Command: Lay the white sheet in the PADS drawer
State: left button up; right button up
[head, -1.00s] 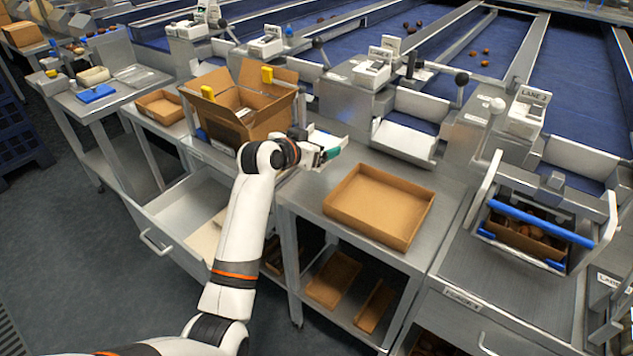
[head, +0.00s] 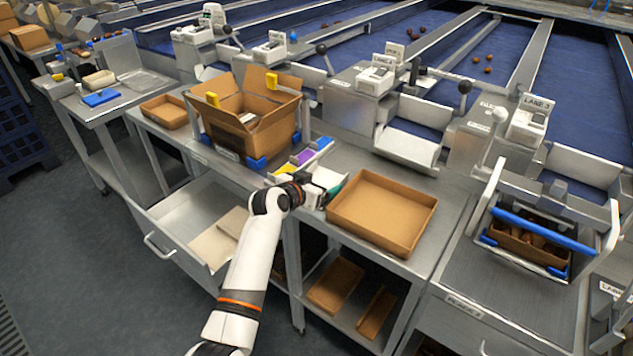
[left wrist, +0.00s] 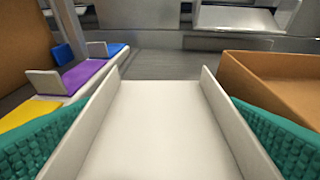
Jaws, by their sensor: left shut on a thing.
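The white sheet (left wrist: 160,130) is between the teal fingers of my left gripper (head: 326,190), which is shut on it. In the left wrist view it looks like a shallow channel with both side edges standing up. It is just left of an empty cardboard tray, over the worktop's front part. An open metal drawer (head: 165,226) is at the left, below the worktop, with flat cream pads (head: 212,246) inside. I cannot read a PADS label on it. My right gripper is out of view.
A rack with yellow, purple (head: 303,157) and blue pieces stands just behind my left gripper. An open cardboard box (head: 270,130) is behind left of it. The empty cardboard tray (head: 384,238) is close on the right. Lower-shelf trays (head: 335,284) sit under the worktop.

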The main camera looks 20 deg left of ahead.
pick_arm(q)
jog(key=shift+f, duration=0.2)
jog(key=o, duration=0.7)
